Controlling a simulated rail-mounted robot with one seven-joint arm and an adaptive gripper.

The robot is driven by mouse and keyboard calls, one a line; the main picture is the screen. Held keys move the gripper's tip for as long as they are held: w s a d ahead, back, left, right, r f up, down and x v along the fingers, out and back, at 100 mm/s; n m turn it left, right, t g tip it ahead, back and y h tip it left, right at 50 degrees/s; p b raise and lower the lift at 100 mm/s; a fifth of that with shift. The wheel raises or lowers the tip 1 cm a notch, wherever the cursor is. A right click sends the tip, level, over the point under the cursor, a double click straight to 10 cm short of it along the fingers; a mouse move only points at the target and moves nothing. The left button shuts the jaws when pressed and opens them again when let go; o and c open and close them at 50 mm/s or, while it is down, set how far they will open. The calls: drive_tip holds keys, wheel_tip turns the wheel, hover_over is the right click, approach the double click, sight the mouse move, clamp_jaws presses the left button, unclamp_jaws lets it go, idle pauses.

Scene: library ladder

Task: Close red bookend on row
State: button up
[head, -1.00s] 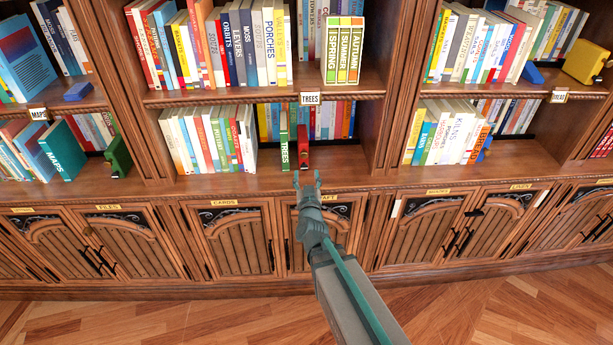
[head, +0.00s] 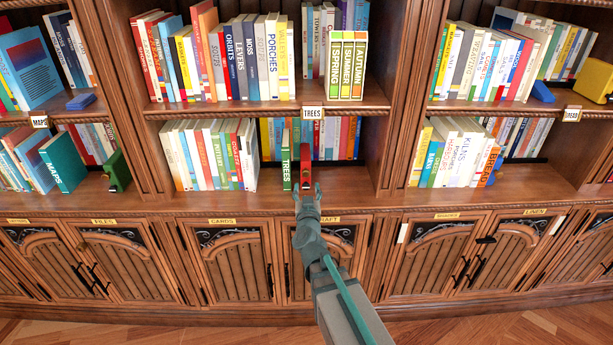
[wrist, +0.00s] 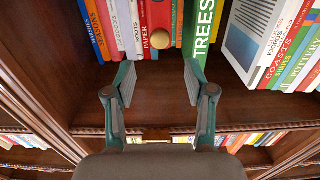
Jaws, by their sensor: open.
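The red bookend (head: 305,160) stands upright on the lower middle shelf, just right of the thin green TREES book (head: 286,170). Left of that book, across a small gap, is the row of upright books (head: 208,155). My gripper (head: 307,190) is open at the shelf's front edge, just in front of the bookend. In the wrist view the open fingers (wrist: 160,82) point at the red bookend (wrist: 158,14), whose round brass knob (wrist: 160,39) lies beyond the fingertips, roughly between them. The green TREES book (wrist: 203,28) shows to its right there. No contact shows.
Another row of books (head: 335,138) stands behind the bookend. The shelf right of the bookend is bare (head: 350,178) up to the upright divider (head: 393,130). A TREES label (head: 312,113) hangs on the shelf edge above. Cupboards (head: 230,260) are below.

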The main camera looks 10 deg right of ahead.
sight(306, 174)
drive_tip(key=w, duration=0.2)
drive_tip(key=w+d, duration=0.1)
drive_tip(key=w, duration=0.5)
drive_tip(key=shift+d+p, duration=0.15)
drive_tip(key=shift+p, duration=0.2)
clamp_jaws()
